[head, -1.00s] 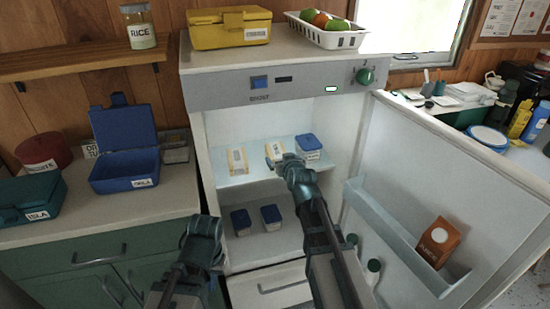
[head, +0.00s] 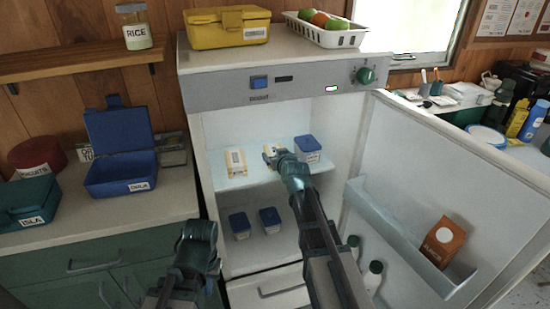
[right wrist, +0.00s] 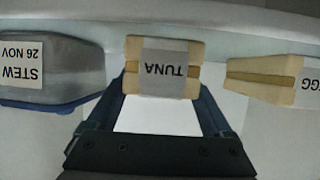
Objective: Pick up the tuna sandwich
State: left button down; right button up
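The tuna sandwich (right wrist: 162,67), a pale wedge pack with a grey label reading TUNA, stands on the fridge's upper shelf. It appears upside down in the right wrist view. In the head view the tuna sandwich (head: 270,150) is partly hidden by my right gripper (head: 284,157). In the right wrist view my right gripper (right wrist: 163,95) is open, with one finger at each side of the pack's near end. I see no clear grip on it. My left gripper (head: 198,232) is low in front of the fridge, apart from everything; its fingers are not clear.
An egg sandwich (right wrist: 285,80) and a stew tub (right wrist: 45,70) flank the tuna closely. Two blue-lidded tubs (head: 240,226) stand on the lower shelf. The fridge door (head: 430,160) is open to the right. A blue lunchbox (head: 122,175) stands open on the left counter.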

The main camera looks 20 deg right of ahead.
jog(key=c, duration=0.5)
jog(key=shift+c, duration=0.2)
pick_arm(q)
jog(key=shift+r, duration=0.15)
pick_arm(e)
jog(key=shift+r, duration=0.15)
